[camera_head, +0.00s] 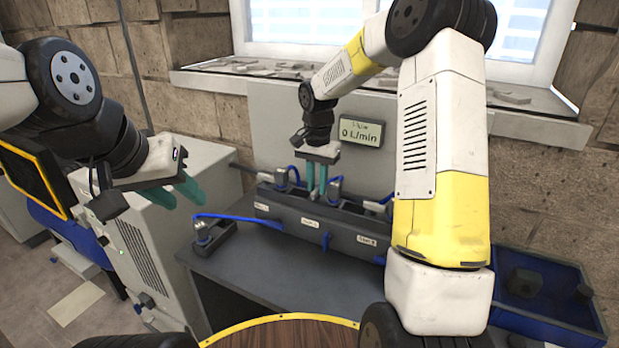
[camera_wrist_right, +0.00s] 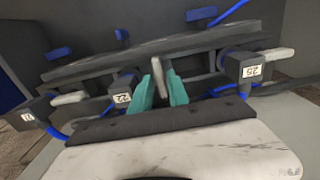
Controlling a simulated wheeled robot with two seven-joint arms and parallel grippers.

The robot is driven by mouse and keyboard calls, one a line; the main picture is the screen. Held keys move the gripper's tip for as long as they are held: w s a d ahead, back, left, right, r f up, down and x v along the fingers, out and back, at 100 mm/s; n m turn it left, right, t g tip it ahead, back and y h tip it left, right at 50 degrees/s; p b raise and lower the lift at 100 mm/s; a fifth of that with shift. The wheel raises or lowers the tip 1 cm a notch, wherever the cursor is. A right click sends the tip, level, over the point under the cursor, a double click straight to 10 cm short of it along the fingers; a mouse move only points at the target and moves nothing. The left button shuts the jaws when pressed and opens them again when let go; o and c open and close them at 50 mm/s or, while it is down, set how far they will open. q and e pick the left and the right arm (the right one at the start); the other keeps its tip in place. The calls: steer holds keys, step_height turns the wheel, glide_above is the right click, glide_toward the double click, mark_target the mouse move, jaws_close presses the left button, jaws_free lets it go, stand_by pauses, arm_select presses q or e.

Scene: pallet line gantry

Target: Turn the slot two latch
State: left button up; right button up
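The dark slot rack (camera_head: 340,225) stands on the grey table with several small labels along its front. My right gripper (camera_head: 317,180) points down over the middle slot. In the right wrist view its teal fingers (camera_wrist_right: 160,90) stand apart on both sides of a light grey lever (camera_wrist_right: 158,76), beside a block marked 22 (camera_wrist_right: 122,98). Contact with the lever is unclear. My left gripper (camera_head: 184,192) is open and empty, left of the rack.
A loose block with a blue hose (camera_head: 208,232) stands at the table's left. A display (camera_head: 361,133) on the panel reads 0 L/min. A blue bin (camera_head: 545,325) is at right. A block marked 25 (camera_wrist_right: 243,68) sits right of my fingers. The table front is clear.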

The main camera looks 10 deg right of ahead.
steer(key=shift+f, duration=0.1)
jaws_close()
steer(key=shift+n, duration=0.4)
steer(key=n, duration=1.2)
steer(key=shift+n, duration=0.4)
steer(key=n, duration=0.4)
steer(key=shift+n, duration=0.3)
